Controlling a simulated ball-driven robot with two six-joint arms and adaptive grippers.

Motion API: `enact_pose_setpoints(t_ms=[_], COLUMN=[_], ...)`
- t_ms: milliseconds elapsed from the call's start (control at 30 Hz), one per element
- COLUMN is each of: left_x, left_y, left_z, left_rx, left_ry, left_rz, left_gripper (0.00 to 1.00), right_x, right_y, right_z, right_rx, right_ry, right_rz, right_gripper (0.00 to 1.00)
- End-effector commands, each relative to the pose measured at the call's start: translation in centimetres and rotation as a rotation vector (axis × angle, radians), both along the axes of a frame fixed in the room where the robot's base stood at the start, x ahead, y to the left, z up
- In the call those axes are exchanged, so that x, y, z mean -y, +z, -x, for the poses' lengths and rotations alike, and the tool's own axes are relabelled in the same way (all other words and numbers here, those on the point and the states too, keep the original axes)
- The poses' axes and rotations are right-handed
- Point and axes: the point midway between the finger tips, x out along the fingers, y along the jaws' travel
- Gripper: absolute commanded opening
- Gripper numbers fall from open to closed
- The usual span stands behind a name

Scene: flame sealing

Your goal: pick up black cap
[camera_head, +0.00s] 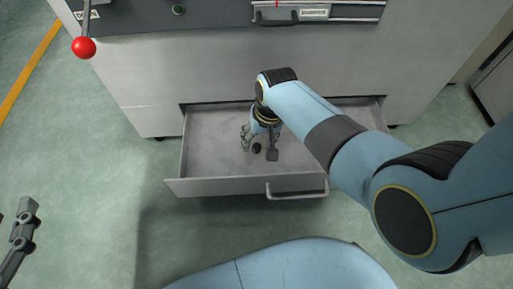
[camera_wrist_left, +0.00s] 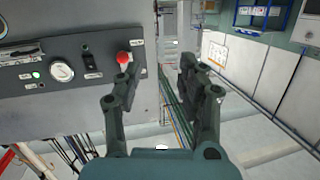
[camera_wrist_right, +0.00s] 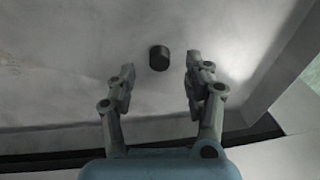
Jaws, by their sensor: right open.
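The black cap (camera_head: 257,148) is a small dark round piece on the floor of the open drawer (camera_head: 205,150). In the right wrist view the cap (camera_wrist_right: 159,58) lies between and just beyond my right fingertips, apart from both. My right gripper (camera_head: 258,147) is reaching down into the drawer, open and empty, with a finger on each side of the cap. In the right wrist view my right gripper (camera_wrist_right: 160,78) shows a wide gap. My left gripper (camera_wrist_left: 154,85) is open and empty, away from the drawer. Only part of it shows at the left edge of the head view.
The drawer's front wall (camera_head: 220,187) and handle (camera_head: 297,193) stand out from the grey cabinet (camera_head: 150,75). A red ball knob (camera_head: 84,47) sticks out at upper left. The drawer floor left of my right gripper is bare.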

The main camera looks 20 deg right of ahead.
Motion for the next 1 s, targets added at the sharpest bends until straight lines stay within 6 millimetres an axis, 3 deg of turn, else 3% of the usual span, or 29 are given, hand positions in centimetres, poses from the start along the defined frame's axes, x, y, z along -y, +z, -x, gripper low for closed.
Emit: enact_pose_setpoints(t_ms=[300,600,967,1000], left_x=[0.7,1.4,1.5,1.5], left_y=[6.7,12.5,13.6,13.6], left_z=[-3.4,-4.6,-4.6,-4.6], left_rx=[0.291,0.536,0.578,0.578], left_ry=[-0.033,-0.064,-0.069,-0.069], left_rz=[0.000,-0.001,-0.002,-0.002], left_gripper=[0.40,0.40,0.40,0.40], right_x=[-0.1,-0.3,-0.3,-0.3], right_y=[-1.5,-2.5,-2.5,-2.5], right_z=[0.0,-0.1,-0.2,-0.2], right_rx=[-0.003,-0.003,0.000,0.000], right_ry=[0.000,0.000,0.000,0.000], right_rz=[-0.001,0.000,0.000,0.000], right_gripper=[0.52,0.52,0.52,0.47])
